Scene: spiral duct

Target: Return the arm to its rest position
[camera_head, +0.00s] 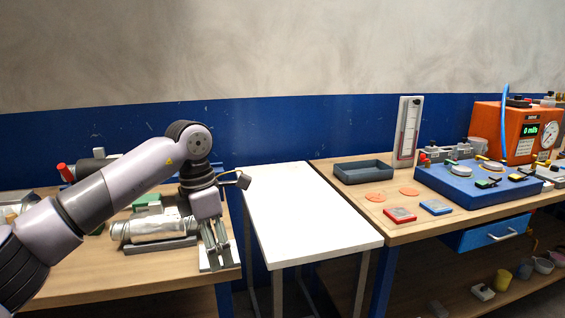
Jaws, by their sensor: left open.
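My left arm comes in from the left and bends down at the wrist. My left gripper (220,257) points downward at the right front corner of the left wooden bench (160,282). Its fingers are apart and I see nothing held between them. A metallic cylindrical duct piece (152,229) lies in a grey cradle just left of the gripper, apart from it. I cannot tell whether the fingertips touch the bench. My right gripper is not in view.
A white table (300,215) stands between the benches, with a bare top. The right bench (400,226) holds a grey tray (363,171), a manometer (407,132), a blue panel box (476,183) and an orange meter unit (505,132). A red-capped fixture (66,172) stands behind my arm.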

